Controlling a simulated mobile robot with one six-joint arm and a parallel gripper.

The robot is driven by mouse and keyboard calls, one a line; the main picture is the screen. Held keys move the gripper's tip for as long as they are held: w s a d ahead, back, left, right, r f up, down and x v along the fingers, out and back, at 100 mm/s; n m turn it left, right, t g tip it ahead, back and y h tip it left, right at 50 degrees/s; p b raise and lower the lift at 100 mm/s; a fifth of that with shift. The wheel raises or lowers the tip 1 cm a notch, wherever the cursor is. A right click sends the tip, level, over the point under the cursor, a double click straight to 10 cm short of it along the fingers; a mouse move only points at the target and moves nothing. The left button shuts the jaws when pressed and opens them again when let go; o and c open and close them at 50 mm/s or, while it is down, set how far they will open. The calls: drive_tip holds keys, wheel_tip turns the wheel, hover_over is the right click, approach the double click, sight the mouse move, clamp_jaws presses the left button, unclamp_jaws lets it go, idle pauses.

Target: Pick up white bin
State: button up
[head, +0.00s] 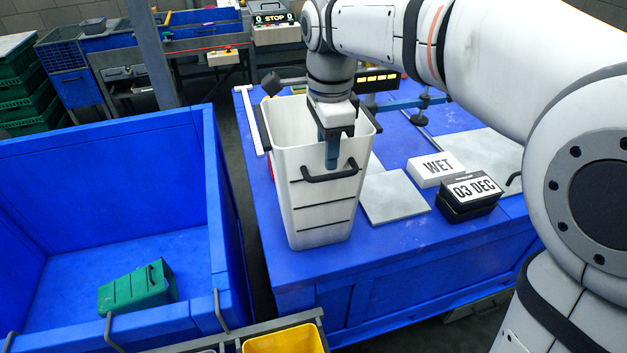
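The white bin (318,215) stands upright on the blue table, a tall open-topped tub with dark side grips and a black handle (330,172) on its near wall. My gripper (332,152) points down at the bin's near rim. One blue-grey finger shows in front of the near wall, just above the handle. The other finger is hidden, so I cannot tell whether the gripper is closed on the rim. The bin's inside is mostly hidden by my gripper and the near wall.
On the blue table (385,265), a grey plate (394,197), a WET block (436,169) and a 03 DEC block (474,188) lie right of the bin. A large blue container (110,145) at left holds a green bin (138,288). A yellow bin (284,342) is at the front.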

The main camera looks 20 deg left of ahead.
clamp_jaws()
idle(1.4)
